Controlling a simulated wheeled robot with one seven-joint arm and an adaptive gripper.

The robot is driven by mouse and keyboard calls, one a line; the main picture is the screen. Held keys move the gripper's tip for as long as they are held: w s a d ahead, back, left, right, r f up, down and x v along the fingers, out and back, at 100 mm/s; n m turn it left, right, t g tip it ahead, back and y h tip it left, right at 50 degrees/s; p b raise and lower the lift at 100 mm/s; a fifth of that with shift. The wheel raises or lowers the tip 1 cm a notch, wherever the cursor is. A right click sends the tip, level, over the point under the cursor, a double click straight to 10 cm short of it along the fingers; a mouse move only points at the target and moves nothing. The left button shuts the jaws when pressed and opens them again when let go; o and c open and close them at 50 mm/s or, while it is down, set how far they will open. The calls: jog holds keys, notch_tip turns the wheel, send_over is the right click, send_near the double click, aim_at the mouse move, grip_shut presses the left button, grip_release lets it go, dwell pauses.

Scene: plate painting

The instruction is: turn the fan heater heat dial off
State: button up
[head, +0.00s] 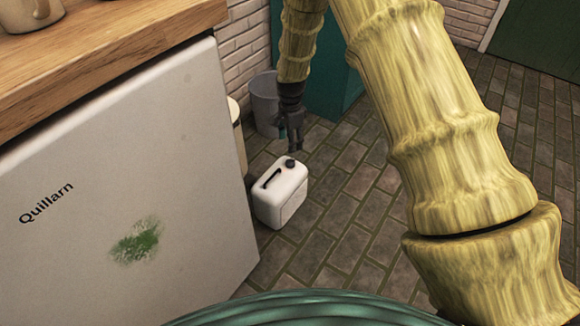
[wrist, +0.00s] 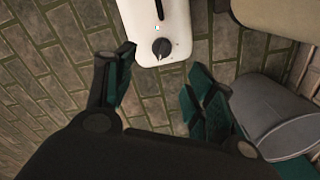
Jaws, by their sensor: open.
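The white fan heater (head: 283,200) stands on the brick floor beside the large white appliance. Its black heat dial (head: 290,163) is on top, near a dark slot. In the wrist view the heater (wrist: 143,20) is at the top edge, partly cut off, with the dial (wrist: 161,47) facing the camera. A small pale mark shows above the dial; I cannot read its setting. My gripper (head: 290,143) points down just above the dial, apparently without touching it. In the wrist view its green-padded fingers (wrist: 157,72) are spread and empty, with the dial just beyond them.
A grey bin (head: 264,98) stands behind my gripper, beside a teal cabinet (head: 330,92). A white appliance marked Quillarn (head: 130,190) under a wooden counter (head: 110,38) borders the left. A cream cylinder (head: 237,138) is near its far edge. Floor right of the heater is clear.

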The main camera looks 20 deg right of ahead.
aim_at(290, 160)
jog(key=shift+w+f, duration=0.1)
jog(key=shift+w, duration=0.1)
notch_tip(290, 160, down, 10)
jog(key=b, duration=0.5)
jog(key=shift+f, duration=0.25)
jog(key=c, duration=1.1)
